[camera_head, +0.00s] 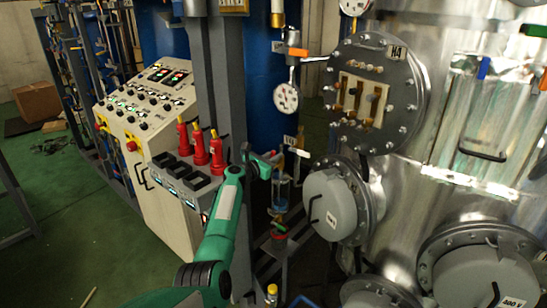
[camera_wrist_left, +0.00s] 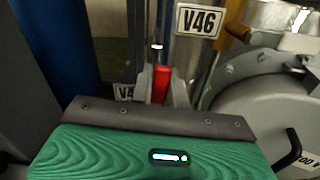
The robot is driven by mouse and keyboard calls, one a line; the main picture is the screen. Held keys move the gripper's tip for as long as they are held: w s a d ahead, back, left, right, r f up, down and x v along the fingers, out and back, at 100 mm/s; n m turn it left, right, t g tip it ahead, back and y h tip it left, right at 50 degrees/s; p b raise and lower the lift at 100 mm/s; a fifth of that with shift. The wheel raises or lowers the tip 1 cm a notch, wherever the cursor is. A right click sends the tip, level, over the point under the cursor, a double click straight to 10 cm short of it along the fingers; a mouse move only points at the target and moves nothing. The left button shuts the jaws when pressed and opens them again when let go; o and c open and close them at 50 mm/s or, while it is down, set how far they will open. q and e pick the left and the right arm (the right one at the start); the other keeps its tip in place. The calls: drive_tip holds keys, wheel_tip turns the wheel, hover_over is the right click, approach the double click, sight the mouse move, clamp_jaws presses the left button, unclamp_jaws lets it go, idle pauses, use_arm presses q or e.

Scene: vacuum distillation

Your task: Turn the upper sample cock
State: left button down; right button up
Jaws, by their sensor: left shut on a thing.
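My left gripper (camera_head: 268,158) reaches in from below on its green arm, to the upper sample cock above a small clear sample vessel (camera_head: 281,192). In the left wrist view, a red lever handle (camera_wrist_left: 160,84) stands upright between the grey fingers of the left gripper (camera_wrist_left: 163,82). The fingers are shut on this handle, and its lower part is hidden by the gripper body. A lower valve with a red part (camera_head: 279,236) shows below the vessel. My right gripper is in neither view.
A large metal tank with a bolted H4 flange (camera_head: 410,85) and a grey round cover (camera_head: 328,205) stands close on the right. A grey post (camera_head: 213,75), red bottles (camera_head: 217,150) and a control console (camera_head: 135,120) are on the left. A V46 label (camera_wrist_left: 198,22) hangs above the handle.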

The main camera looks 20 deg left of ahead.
use_arm(q)
drive_tip(key=shift+f, duration=0.2)
drive_tip(key=c, duration=1.4)
unclamp_jaws()
drive_tip(key=shift+r, duration=0.1)
drive_tip(key=shift+o, duration=0.2)
drive_tip(key=shift+s, duration=0.15)
drive_tip(key=b+v, duration=0.1)
drive_tip(key=v, duration=1.2)
drive_tip(key=shift+s+a+b, duration=0.2)
drive_tip(key=shift+s+b, duration=0.05)
drive_tip(key=shift+b, duration=0.15)
